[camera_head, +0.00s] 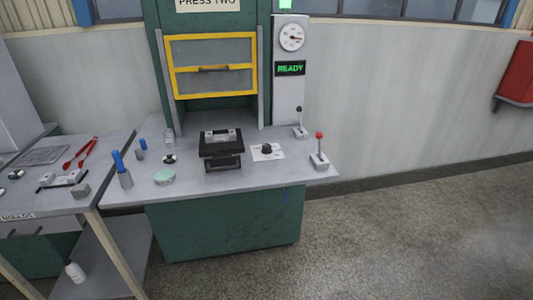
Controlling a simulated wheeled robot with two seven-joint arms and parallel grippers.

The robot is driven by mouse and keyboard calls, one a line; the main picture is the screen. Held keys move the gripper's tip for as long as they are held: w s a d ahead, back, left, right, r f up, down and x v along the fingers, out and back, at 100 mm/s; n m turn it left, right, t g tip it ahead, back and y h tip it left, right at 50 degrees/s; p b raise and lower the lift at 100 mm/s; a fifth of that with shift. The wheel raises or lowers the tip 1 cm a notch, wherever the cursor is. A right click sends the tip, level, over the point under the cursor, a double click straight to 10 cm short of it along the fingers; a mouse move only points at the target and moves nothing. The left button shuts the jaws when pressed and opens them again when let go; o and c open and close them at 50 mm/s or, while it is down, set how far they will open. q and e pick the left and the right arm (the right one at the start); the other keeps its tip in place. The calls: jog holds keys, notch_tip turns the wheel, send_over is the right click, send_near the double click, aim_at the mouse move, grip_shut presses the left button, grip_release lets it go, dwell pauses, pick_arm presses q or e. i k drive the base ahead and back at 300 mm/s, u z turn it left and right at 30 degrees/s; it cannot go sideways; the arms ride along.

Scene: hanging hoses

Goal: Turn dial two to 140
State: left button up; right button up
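A machine marked PRESS TWO (208,4) stands at the centre behind a grey worktop. A black knob (267,148) sits on a white marked plate (275,155) on the worktop, right of the dark mould block (221,148). The plate's markings are too small to read. Neither of my grippers is in view.
Two levers, one black-topped (299,122) and one red-topped (319,151), stand right of the knob. A yellow-framed guard (211,66) is on the press. Blue-handled tools (121,170) and a pale green round item (164,176) lie left. Floor (400,230) is clear at right.

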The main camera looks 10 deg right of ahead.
aim_at(266, 148)
jog(key=k, duration=1.65)
jog(key=z, duration=0.2)
jog(key=i, duration=3)
jog(key=z, duration=3.15)
jog(key=i, duration=1.2)
jog(key=z, duration=0.05)
